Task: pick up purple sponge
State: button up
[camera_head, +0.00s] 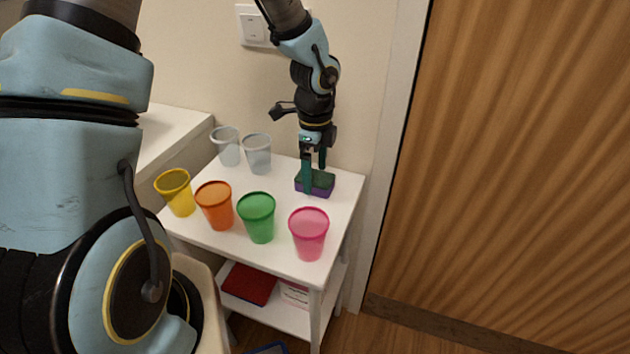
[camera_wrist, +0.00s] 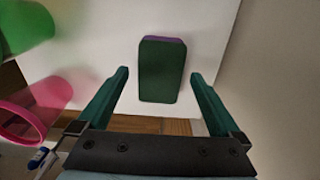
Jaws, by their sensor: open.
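The purple sponge (camera_head: 322,191) lies on the white table near its right back corner. It has a dark green top and a purple lower part. In the wrist view the sponge (camera_wrist: 161,72) shows mostly its green top, with a purple strip at the far edge. My gripper (camera_head: 313,185) points down at the sponge from above. In the wrist view my gripper (camera_wrist: 160,78) is open, its two teal fingers to the left and right of the sponge's near part. A gap shows between each finger and the sponge. I cannot tell the fingertips' exact height over the table.
On the white table (camera_head: 275,185) stand pink (camera_head: 309,236), green (camera_head: 257,219), orange (camera_head: 215,207) and yellow (camera_head: 176,193) cups along the front, and two clear cups (camera_head: 257,155) at the back. A wall is close behind. A lower shelf holds a red item (camera_head: 250,284).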

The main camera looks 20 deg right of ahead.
aim_at(315, 178)
notch_tip(315, 178, down, 2)
jog(key=shift+f, duration=0.1)
jog(key=c, duration=1.5)
notch_tip(315, 178, up, 10)
jog(key=shift+r, duration=0.1)
jog(key=o, duration=0.9)
jog(key=shift+c, duration=0.2)
jog(key=c, duration=0.6)
jog(key=shift+s+a, duration=0.1)
